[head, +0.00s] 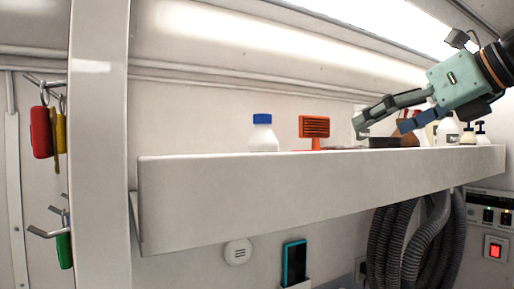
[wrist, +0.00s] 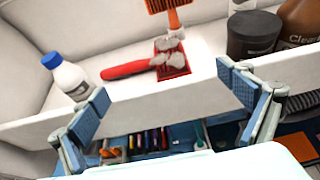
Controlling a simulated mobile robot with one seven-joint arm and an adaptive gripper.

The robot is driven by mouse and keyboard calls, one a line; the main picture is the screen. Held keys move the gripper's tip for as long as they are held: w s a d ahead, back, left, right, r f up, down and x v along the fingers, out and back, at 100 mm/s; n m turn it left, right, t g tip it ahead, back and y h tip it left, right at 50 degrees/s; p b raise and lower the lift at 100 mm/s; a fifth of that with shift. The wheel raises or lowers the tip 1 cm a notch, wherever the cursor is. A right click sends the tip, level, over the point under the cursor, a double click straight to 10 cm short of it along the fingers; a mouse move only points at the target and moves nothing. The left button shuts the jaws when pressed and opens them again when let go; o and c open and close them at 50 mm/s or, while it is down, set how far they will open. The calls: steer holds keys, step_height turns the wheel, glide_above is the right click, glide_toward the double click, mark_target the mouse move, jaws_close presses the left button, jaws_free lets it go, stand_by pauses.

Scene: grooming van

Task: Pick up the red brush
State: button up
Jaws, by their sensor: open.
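The red brush lies on the shelf in the wrist view, its red handle (wrist: 125,69) pointing left and its red head (wrist: 172,66) at the right. Grey fluffy clumps sit on the head. In the head view the shelf's front edge hides most of it. My gripper (wrist: 163,100) is open and empty, its blue-padded fingers wide apart, with the brush beyond and between them in the picture. In the head view my gripper (head: 383,123) hangs over the right half of the shelf.
On the shelf (head: 320,185), an orange comb-like tool (head: 314,126) stands behind the brush head. A white bottle with a blue cap (head: 263,134) stands left. A dark jar (wrist: 252,34) and brown bottle (wrist: 298,22) stand right. Hoses (head: 405,240) hang below.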

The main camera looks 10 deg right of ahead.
steer(key=x, duration=0.4)
steer(key=shift+w+f+b, duration=0.25)
steer(key=shift+w+b, duration=0.05)
steer(key=x, duration=0.5)
steer(key=shift+s+a+f, duration=0.1)
steer(key=shift+a+f, duration=0.2)
steer(key=shift+a, duration=0.05)
steer(key=c, duration=2)
steer(key=shift+c, duration=0.2)
